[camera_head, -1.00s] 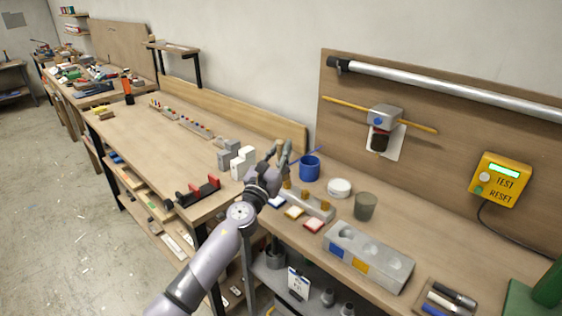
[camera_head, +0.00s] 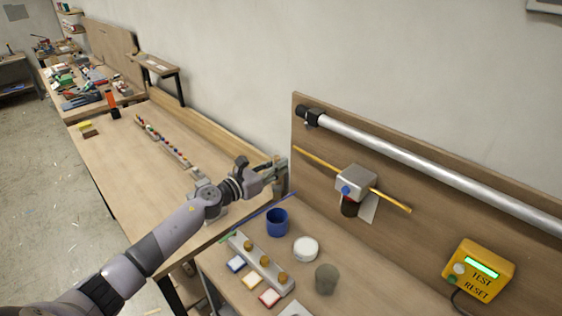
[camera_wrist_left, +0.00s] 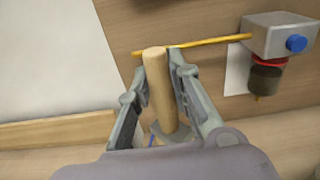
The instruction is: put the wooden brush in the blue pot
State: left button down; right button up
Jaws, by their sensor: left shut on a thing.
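My left gripper (camera_head: 276,172) is shut on the wooden brush. My right gripper is not in view.
A white round container (camera_head: 306,249) and a grey-green cup (camera_head: 326,280) stand right of the pot. A grey rack with wooden knobs (camera_head: 262,262) lies in front. A thin blue rod (camera_head: 262,209) lies behind the pot. The wooden wall panel (camera_head: 420,190) rises behind.

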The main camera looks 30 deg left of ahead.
pick_arm(q)
jog(key=shift+s+f+b, duration=0.15)
jog(key=shift+f+b, duration=0.25)
jog(key=shift+f, duration=0.1)
jog(key=shift+f+b, duration=0.4)
notch_tip(320, 180, down, 13)
jog(key=b, duration=1.1)
jog(key=shift+r, duration=0.15)
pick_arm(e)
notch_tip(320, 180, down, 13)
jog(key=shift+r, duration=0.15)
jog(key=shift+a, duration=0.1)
pick_arm(q)
jog(key=c, duration=1.4)
grip_release()
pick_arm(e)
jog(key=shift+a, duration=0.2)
